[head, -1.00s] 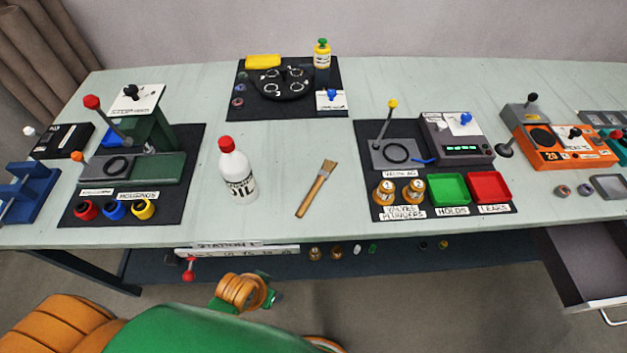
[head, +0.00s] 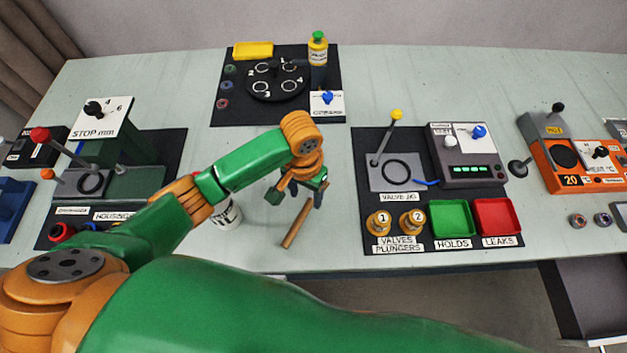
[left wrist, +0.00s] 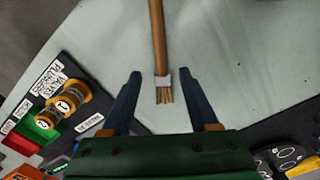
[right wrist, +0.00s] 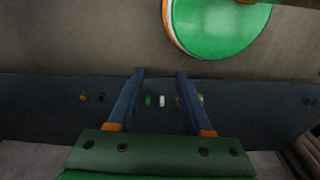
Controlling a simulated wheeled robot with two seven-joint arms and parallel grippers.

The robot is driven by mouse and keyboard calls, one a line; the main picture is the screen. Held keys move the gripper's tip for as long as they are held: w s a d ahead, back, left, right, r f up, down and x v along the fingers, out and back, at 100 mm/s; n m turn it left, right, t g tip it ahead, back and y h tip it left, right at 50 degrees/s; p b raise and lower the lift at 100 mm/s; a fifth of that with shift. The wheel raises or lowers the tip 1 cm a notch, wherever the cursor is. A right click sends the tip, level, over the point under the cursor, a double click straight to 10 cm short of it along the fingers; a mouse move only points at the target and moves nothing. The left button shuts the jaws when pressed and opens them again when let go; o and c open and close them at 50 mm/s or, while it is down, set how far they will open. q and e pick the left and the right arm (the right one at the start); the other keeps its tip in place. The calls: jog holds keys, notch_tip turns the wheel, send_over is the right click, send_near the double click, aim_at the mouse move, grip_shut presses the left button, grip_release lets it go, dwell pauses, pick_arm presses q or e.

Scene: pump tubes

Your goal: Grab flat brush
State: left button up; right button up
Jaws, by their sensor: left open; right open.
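The flat brush lies on the pale table. In the head view its wooden handle (head: 297,226) shows, and my left gripper (head: 298,192) hides its upper end. In the left wrist view the brush (left wrist: 159,45) has its handle running up out of the picture. Its pale ferrule and bristles (left wrist: 164,95) lie between the two open fingers of my left gripper (left wrist: 158,75), apart from both. My right gripper (right wrist: 160,72) is open and empty in the right wrist view, facing the under-table shelf. It does not show in the head view.
An oil bottle (head: 229,213) stands left of the brush, partly hidden by my left arm. The valve mat (head: 375,253) with valves, a green tray (head: 452,217) and a red tray (head: 497,216) lies right. Bare table separates brush and mat.

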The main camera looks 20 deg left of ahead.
aim_at(304, 211)
pick_arm(q)
jog(key=shift+w+a+f, duration=0.1)
jog(key=shift+w+f, duration=0.15)
jog(key=shift+w, duration=0.3)
jog(key=s+f, duration=0.2)
jog(key=f, duration=0.1)
jog(key=shift+s+a+f, duration=0.1)
jog(key=shift+s+f, duration=0.1)
jog(key=shift+s, duration=0.1)
notch_tip(304, 211, down, 2)
jog(key=shift+w+f, duration=0.3)
jog(key=shift+w, duration=0.15)
jog(key=shift+s+r, duration=0.15)
grip_shut()
pick_arm(e)
jog(key=shift+s+d+f, duration=0.1)
jog(key=shift+s+d, duration=0.05)
jog(key=shift+s, duration=0.5)
